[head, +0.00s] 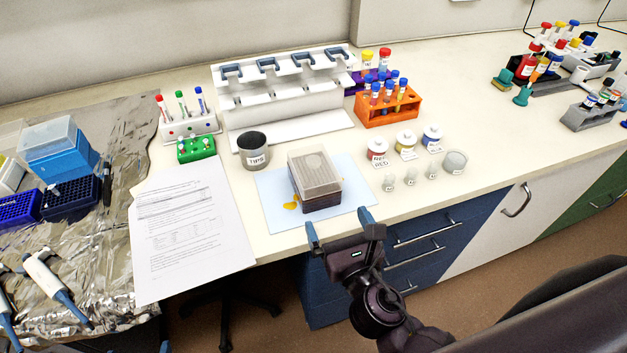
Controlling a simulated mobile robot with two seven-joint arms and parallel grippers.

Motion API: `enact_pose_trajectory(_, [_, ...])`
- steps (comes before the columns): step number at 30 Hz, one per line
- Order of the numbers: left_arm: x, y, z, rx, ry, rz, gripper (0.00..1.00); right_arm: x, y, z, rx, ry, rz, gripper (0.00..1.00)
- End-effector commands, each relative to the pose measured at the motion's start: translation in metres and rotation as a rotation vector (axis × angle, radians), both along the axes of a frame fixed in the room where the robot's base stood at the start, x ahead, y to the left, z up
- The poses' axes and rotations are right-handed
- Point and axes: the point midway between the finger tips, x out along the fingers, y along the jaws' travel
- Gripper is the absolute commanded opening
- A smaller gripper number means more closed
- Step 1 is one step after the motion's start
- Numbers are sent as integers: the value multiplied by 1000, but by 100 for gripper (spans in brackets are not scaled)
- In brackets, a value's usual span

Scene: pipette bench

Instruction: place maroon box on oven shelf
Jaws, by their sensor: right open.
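The maroon box (322,202) has a dark maroon base and a cloudy, see-through beige lid (314,168). It stands upright on a pale blue mat (273,196) near the front edge of the bench. My right gripper (338,224) is open and empty at the bench's front edge, just in front of the box. Its two blue fingertips point toward the box and look apart from it. My left gripper is not in view. No oven or oven shelf is in view.
Small jars (405,145) and vials stand to the right. A white pipette stand (285,98) and orange tube rack (388,108) are behind. Blue drawers (430,250) are below the bench.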

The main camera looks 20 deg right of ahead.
Motion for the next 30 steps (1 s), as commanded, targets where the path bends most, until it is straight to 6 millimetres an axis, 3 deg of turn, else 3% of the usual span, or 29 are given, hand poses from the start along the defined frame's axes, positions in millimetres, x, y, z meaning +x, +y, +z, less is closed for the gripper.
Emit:
enact_pose_trajectory(9, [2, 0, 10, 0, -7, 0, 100, 39, 3, 2, -11, -5, 5, 100])
enact_pose_trajectory(20, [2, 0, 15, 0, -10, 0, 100, 64, 4, 5, -9, -4, 3, 100])
enact_pose_trajectory(30, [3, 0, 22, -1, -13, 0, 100, 103, 7, 10, -9, -2, 2, 100])
